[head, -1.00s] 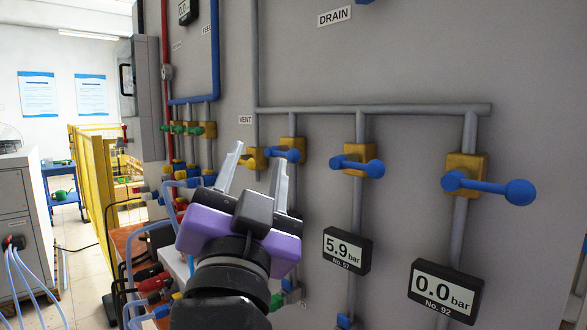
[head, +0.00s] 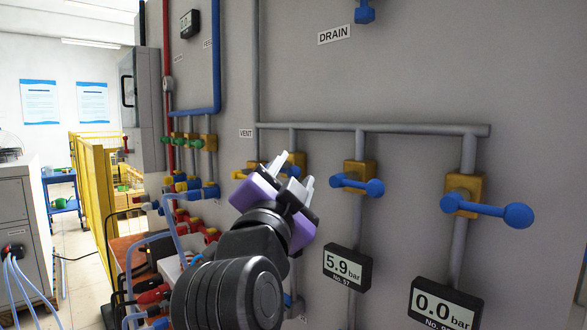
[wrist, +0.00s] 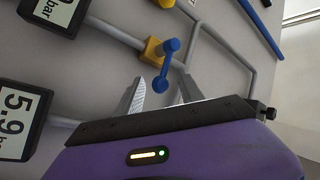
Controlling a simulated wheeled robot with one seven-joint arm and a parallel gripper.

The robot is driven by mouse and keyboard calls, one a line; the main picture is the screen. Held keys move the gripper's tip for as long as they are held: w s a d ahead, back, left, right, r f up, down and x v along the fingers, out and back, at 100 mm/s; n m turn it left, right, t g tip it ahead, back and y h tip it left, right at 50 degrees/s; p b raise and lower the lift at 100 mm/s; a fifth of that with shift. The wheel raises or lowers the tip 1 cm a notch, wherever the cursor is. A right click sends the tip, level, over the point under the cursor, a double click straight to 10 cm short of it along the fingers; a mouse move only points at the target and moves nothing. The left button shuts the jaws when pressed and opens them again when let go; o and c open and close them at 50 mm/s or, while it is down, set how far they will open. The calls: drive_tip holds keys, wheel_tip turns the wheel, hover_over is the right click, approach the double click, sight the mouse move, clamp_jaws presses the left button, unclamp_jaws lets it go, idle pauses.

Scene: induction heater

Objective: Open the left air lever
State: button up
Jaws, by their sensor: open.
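Three blue levers on yellow valves sit on the grey pipes of the wall panel. The left one (head: 299,158) is largely hidden behind my gripper; the middle (head: 357,185) and right (head: 488,208) ones are clear and stick out sideways. My gripper (head: 291,173) is open and empty, in front of the left valve in the head view. The head view does not show whether it touches that lever.
Gauges reading 5.9 bar (head: 347,265) and 0.0 bar (head: 445,305) hang below the middle and right valves. Hoses and coloured fittings (head: 190,190) crowd the space left of my arm. A yellow fence (head: 97,185) stands further left. The wall above the pipes is mostly clear.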

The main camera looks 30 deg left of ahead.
drive_tip(key=shift+w+a+r, duration=0.1)
drive_tip(key=shift+w+r, duration=0.05)
drive_tip(key=shift+w, duration=0.25)
clamp_jaws()
drive_tip(key=shift+f, duration=0.25)
idle(0.9)
